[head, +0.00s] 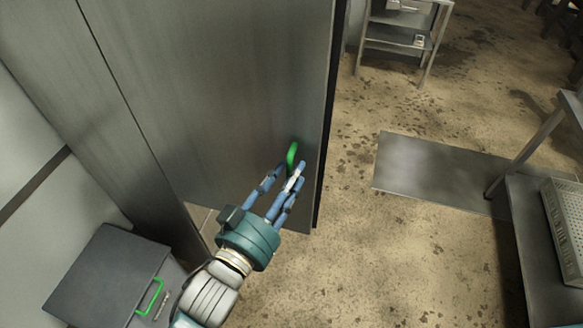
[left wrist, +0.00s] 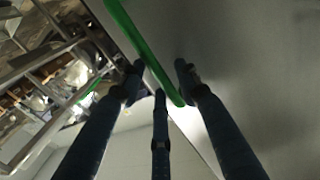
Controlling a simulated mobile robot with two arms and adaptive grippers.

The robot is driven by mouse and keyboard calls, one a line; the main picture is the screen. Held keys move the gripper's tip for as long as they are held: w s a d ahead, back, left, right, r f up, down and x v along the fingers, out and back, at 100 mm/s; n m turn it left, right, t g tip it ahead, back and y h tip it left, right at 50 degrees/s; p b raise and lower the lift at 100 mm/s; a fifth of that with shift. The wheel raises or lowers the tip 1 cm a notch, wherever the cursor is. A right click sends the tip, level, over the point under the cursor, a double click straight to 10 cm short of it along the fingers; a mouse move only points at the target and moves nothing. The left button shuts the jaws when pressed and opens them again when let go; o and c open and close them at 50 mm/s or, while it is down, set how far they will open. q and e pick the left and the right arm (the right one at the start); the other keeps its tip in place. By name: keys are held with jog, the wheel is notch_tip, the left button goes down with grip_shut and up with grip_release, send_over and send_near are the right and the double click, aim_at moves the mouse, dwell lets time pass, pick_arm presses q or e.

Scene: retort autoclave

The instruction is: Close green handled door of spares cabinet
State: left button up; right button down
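The large grey door (head: 215,90) of the tall cabinet fills the upper left of the head view. How far it stands open is hard to tell. Its green handle (head: 292,155) is near the door's lower right edge. My left gripper (head: 290,172) is at this handle, fingers pointing up at it. In the left wrist view, the green handle (left wrist: 145,55) runs diagonally between the spread fingers (left wrist: 160,85). The fingers look open around it; firm contact is not visible. My right gripper is not in view.
A low grey cabinet (head: 105,275) with another green handle (head: 150,297) stands at lower left. A metal shelf rack (head: 400,40) is at the back. A bench with a pale crate (head: 565,225) is at right. A flat grey plate (head: 430,170) lies on the floor.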

pick_arm(q)
jog(key=shift+w+d, duration=0.2)
jog(key=shift+w, duration=0.25)
jog(key=shift+c, duration=0.2)
grip_shut()
